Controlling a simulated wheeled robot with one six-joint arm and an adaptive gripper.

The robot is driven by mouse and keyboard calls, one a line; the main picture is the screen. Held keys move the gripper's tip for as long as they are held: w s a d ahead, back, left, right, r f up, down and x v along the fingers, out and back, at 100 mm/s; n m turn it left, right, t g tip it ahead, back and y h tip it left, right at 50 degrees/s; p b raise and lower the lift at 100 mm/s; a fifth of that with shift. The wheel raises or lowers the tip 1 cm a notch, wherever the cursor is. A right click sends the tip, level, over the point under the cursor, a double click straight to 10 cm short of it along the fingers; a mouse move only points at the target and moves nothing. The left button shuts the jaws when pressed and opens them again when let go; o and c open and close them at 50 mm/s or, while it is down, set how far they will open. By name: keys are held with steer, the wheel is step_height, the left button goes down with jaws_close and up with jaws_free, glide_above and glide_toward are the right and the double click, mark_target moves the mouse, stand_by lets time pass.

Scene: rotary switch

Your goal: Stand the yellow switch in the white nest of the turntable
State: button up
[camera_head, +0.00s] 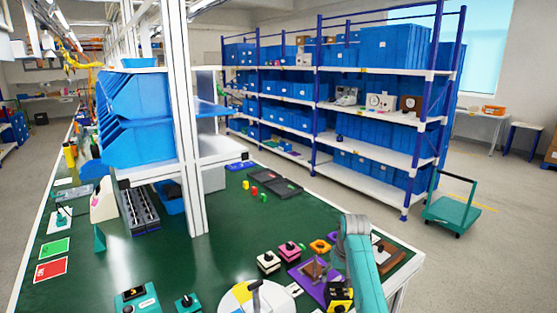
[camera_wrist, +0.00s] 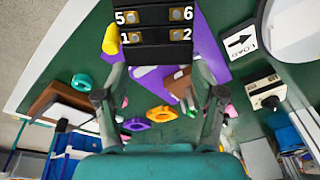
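The yellow switch (camera_head: 340,294) shows as a black and yellow block at the lower right of the head view, close to my teal arm. In the wrist view, its black terminal block (camera_wrist: 155,38), marked 5, 6, 1 and 2, faces the camera, with a yellow part at its left. My gripper (camera_wrist: 160,65) has its fingers on either side of this block and appears shut on it. The white turntable (camera_head: 236,301) is at the bottom of the head view, with a black and yellow piece on it. Its disc shows in the wrist view (camera_wrist: 297,28). I cannot make out the nest.
A purple tray (camera_head: 303,281) lies beside the switch. Black trays (camera_head: 274,187) lie farther back. The middle of the green table (camera_head: 240,235) is clear.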

steer(key=c, duration=0.3)
steer(key=shift+c, duration=0.2)
steer(key=shift+c, duration=0.5)
steer(key=w+v, duration=0.1)
steer(key=v, duration=0.5)
steer(key=shift+a, duration=0.2)
